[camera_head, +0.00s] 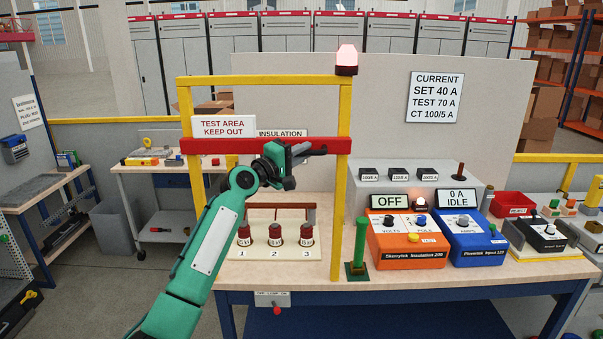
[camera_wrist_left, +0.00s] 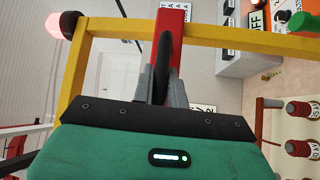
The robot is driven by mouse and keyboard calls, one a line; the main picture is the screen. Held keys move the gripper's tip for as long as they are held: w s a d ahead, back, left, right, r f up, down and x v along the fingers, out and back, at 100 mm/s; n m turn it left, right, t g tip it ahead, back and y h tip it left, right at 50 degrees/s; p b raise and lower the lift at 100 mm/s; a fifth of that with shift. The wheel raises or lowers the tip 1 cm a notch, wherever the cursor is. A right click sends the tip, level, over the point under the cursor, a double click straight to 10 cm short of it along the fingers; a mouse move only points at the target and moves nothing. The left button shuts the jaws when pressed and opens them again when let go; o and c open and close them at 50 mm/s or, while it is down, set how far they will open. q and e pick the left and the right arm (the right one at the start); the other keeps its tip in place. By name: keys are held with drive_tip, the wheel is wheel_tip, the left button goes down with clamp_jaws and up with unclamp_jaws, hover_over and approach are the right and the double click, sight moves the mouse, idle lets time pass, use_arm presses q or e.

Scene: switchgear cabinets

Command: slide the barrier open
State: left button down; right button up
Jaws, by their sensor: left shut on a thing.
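The barrier is a red horizontal bar (camera_head: 222,146) across the yellow frame (camera_head: 265,80), below its top beam. It reaches from the left post to the right post. My left gripper (camera_head: 302,153) is at the right part of the bar. In the left wrist view, its grey fingers (camera_wrist_left: 163,88) are shut on a black handle (camera_wrist_left: 164,52) on the red bar (camera_wrist_left: 181,32). The gripper hides part of the bar in the head view. My right gripper is in neither view.
A lit beacon (camera_head: 346,60) tops the right post. A green post (camera_head: 360,243), an orange tester (camera_head: 405,245) and a blue tester (camera_head: 473,240) stand to the right. A "TEST AREA KEEP OUT" sign (camera_head: 223,126) hangs at left.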

use_arm(q)
drive_tip(key=shift+r+p, duration=0.4)
drive_tip(key=shift+r, duration=1.1)
drive_tip(key=c, duration=1.4)
unclamp_jaws()
drive_tip(key=shift+f, duration=0.1)
drive_tip(key=shift+s+a+f, duration=0.1)
drive_tip(key=shift+a, duration=0.05)
drive_tip(key=b+v, duration=0.5)
drive_tip(key=v, duration=0.8)
drive_tip(key=shift+s, duration=0.2)
